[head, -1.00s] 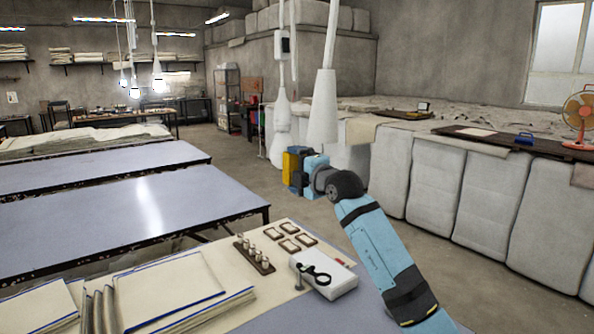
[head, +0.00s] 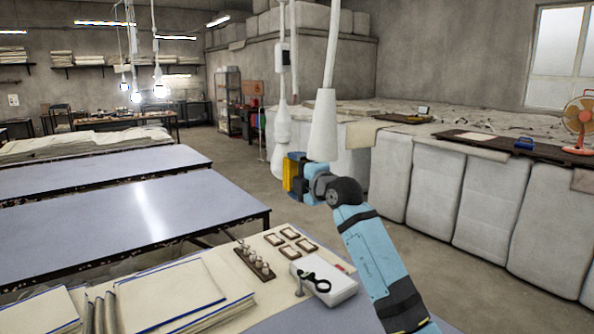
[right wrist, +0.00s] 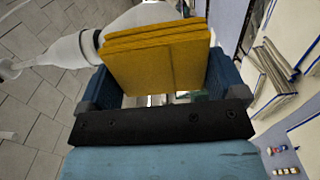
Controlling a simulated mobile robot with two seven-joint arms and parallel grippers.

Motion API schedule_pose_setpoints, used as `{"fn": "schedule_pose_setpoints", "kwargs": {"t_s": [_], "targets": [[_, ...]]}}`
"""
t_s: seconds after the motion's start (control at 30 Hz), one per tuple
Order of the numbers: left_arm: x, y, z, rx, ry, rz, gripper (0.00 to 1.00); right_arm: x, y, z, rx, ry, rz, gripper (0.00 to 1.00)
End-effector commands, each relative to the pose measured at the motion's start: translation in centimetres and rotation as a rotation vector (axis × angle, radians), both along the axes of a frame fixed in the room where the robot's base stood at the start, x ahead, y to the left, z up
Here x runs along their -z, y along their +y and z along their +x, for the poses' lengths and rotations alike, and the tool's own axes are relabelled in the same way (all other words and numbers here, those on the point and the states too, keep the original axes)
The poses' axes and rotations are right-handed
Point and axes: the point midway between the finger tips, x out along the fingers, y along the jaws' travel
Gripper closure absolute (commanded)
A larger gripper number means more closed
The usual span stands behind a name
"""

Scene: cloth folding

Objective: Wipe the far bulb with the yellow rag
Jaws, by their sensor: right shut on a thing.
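Two white hanging bulb shapes are in the head view: a slimmer, farther one (head: 280,132) and a larger, nearer cone (head: 323,125) on its right. My right gripper (head: 293,173) is shut on the folded yellow rag (right wrist: 155,60). The rag also shows in the head view (head: 288,174), overlapping the lower right edge of the farther bulb. In the right wrist view white rounded shapes (right wrist: 72,48) lie just beyond the rag's upper left edge. I cannot tell whether they touch it. My left gripper is not in view.
Long blue-topped tables (head: 130,215) stand to the left. Covered bales line the right side. The floor around the hanging bulbs is open.

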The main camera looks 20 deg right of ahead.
Motion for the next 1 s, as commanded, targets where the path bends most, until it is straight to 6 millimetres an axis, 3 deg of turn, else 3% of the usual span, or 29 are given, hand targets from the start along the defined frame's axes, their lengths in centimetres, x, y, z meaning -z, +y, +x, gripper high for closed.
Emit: {"fn": "schedule_pose_setpoints", "kwargs": {"t_s": [0.2,0.53,1.0], "targets": [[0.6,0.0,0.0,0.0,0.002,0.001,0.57,1.6,0.0,0.1,0.001,-0.001,0.001,0.29],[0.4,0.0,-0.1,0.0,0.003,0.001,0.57,1.6,-0.1,-0.1,0.001,-0.001,0.0,0.29],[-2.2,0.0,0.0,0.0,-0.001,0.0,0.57,1.4,-1.7,-4.4,0.001,0.0,0.001,0.29]]}}
